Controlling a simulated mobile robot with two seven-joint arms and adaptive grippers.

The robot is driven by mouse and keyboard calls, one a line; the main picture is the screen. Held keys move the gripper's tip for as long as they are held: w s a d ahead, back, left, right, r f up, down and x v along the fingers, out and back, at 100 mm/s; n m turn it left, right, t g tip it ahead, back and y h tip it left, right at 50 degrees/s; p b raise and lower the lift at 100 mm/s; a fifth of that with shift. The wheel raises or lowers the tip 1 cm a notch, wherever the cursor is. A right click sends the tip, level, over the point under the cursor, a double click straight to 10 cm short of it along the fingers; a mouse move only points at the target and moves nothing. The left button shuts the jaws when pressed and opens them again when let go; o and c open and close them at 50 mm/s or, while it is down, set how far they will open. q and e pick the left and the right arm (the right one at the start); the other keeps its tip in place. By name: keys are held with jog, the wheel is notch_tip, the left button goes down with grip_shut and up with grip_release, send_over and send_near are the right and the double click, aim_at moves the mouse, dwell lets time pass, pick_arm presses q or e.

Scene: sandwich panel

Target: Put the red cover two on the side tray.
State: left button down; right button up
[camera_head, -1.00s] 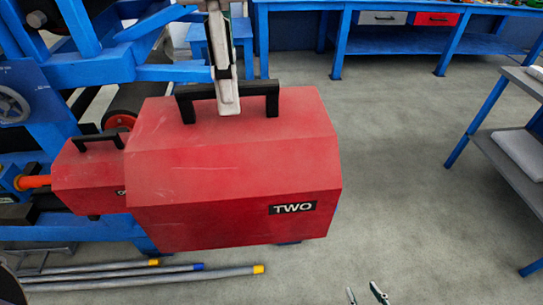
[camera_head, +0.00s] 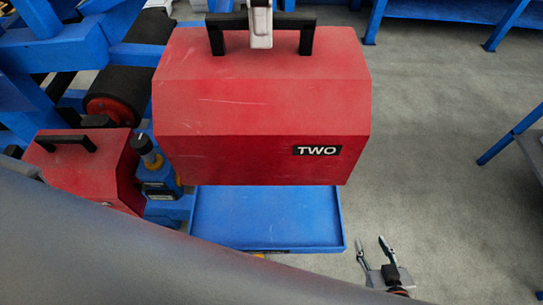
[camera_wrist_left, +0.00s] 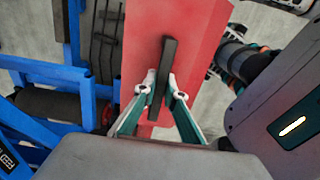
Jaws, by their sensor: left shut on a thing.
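The red cover two (camera_head: 262,100), a large box marked "TWO" with a black handle (camera_head: 305,38), hangs upright in the middle of the head view. My left gripper (camera_head: 260,40) is shut on this handle from above. The left wrist view shows its two fingers (camera_wrist_left: 162,90) on either side of the black bar, with the red cover (camera_wrist_left: 190,40) beyond. The blue side tray (camera_head: 265,245) lies below, partly hidden behind the cover; the gap between them is hard to judge. My right gripper (camera_head: 374,257) is open and empty at the lower right, beside the tray.
A smaller red cover (camera_head: 85,165) with a black handle stands at the left on blue machinery (camera_head: 60,60). Grey floor at the right is clear, up to a blue-legged table (camera_head: 510,135).

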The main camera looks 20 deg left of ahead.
pick_arm(q)
jog(key=shift+w+f, duration=0.1)
jog(key=shift+f, duration=0.15)
notch_tip(320, 180, down, 19)
jog(key=b, duration=0.1)
jog(key=shift+f, duration=0.15)
jog(key=shift+f+b, duration=0.1)
jog(key=shift+b, duration=0.2)
jog(key=c, duration=2.4)
grip_release()
jog(key=shift+f, duration=0.1)
jog(key=o, duration=0.3)
